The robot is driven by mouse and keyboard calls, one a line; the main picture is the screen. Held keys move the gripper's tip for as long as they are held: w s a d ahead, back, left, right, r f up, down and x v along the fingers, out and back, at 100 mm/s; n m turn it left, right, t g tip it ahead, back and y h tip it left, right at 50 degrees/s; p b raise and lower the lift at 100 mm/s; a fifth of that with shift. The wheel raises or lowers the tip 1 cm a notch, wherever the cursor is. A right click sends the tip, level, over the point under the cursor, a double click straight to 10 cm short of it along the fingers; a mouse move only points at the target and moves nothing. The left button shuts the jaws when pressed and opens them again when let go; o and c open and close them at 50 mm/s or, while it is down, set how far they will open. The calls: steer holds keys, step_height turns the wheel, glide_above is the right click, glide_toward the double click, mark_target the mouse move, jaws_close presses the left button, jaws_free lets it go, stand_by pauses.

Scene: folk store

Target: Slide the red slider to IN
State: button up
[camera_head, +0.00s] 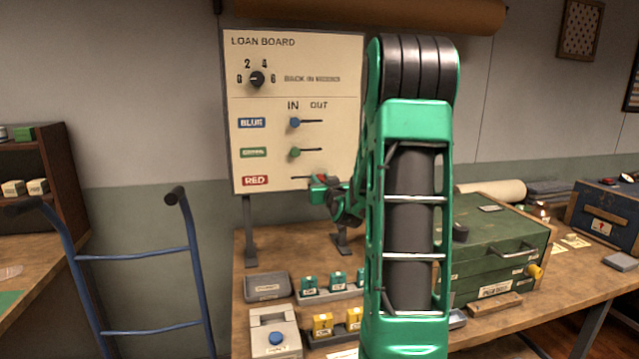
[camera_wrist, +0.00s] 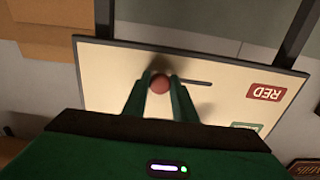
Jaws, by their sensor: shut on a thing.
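The white loan board (camera_head: 345,80) stands upright at the back of the bench, with IN on the left and OUT on the right above its sliders. The red RED label (camera_head: 255,181) marks the lowest row. In the wrist view, turned over, the round red slider knob (camera_wrist: 160,84) sits between my fingertips (camera_wrist: 160,80), at the slot's end away from the RED label (camera_wrist: 266,92), the OUT side. The empty slot (camera_wrist: 196,83) runs toward the label. In the head view my gripper (camera_head: 322,187) is at this row and mostly covers the knob.
The blue knob (camera_head: 294,123) and green knob (camera_head: 294,152) sit at the left ends of their slots, under IN. A dial (camera_head: 257,79) is above. Below are trays with small blocks and, to the right, a green case (camera_head: 490,235).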

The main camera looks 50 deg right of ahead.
mark_target(295, 178)
steer(key=shift+w+a+f, duration=0.1)
steer(key=shift+w+a, duration=0.6)
steer(key=shift+a, duration=0.45)
steer(key=shift+w+a+r, duration=0.1)
steer(key=shift+w+a, duration=0.55)
steer(key=shift+a, duration=0.5)
steer(key=shift+w+a+f, duration=0.1)
steer(key=shift+w+a, duration=0.6)
steer(key=shift+a, duration=0.45)
steer(key=o, duration=1)
steer(key=shift+d, duration=0.1)
steer(key=shift+c, duration=0.2)
steer(key=v, duration=0.9)
